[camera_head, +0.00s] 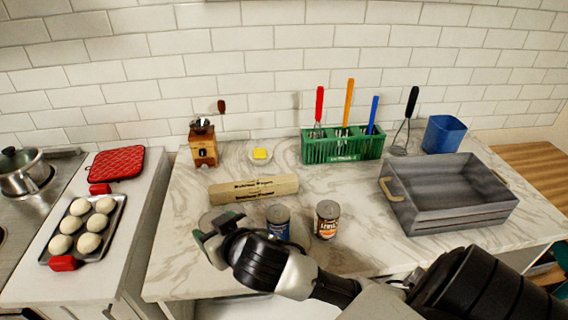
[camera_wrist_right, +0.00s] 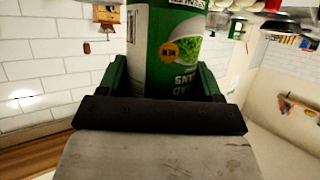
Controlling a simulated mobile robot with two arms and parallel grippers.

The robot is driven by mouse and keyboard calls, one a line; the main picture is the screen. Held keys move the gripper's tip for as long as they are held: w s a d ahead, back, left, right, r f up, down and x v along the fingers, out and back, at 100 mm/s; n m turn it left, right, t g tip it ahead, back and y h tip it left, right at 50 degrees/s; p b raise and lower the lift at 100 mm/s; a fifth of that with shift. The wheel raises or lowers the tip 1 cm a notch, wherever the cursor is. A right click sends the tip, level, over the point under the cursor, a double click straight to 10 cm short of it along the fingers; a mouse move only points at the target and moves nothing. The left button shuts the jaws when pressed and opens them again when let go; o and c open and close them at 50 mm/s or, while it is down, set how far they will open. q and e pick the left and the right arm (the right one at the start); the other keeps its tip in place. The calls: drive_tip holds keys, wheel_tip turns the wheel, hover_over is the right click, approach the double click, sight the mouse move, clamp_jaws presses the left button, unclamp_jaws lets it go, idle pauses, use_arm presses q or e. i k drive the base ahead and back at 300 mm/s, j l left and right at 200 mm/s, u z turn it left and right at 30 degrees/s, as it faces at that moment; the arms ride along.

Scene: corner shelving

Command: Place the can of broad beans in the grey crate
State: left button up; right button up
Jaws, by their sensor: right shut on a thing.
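A green can of broad beans (camera_wrist_right: 167,52) fills the upper middle of the right wrist view, with a picture of green beans and partly legible lettering on its label. My right gripper (camera_wrist_right: 156,82) is shut on it, with a green finger on each side. In the head view my right gripper (camera_head: 212,238) is over the front left of the counter, and the arm mostly hides the can. The grey crate (camera_head: 462,221) stands on the right of the counter, apart from the gripper, and looks empty. My left gripper is not in view.
A blue can (camera_head: 278,221) and an orange-labelled can (camera_head: 327,219) stand beside my right gripper. Behind them lie a wooden block (camera_head: 253,189) and a green utensil rack (camera_head: 342,148). A whisk (camera_head: 405,125) and a blue cup (camera_head: 444,134) stand behind the crate.

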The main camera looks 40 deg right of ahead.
sight(414, 191)
drive_tip(key=k+l, duration=0.2)
drive_tip(key=l, duration=0.15)
drive_tip(key=k+l, duration=0.15)
drive_tip(key=l, duration=0.2)
drive_tip(key=k+l, duration=0.2)
drive_tip(key=l, duration=0.15)
drive_tip(key=k+l, duration=0.15)
drive_tip(key=l, duration=0.2)
drive_tip(key=k+l, duration=0.2)
drive_tip(key=l, duration=0.15)
drive_tip(key=k+l+z, duration=0.1)
drive_tip(key=l, duration=0.25)
drive_tip(key=i+j, duration=0.1)
drive_tip(key=i, duration=0.15)
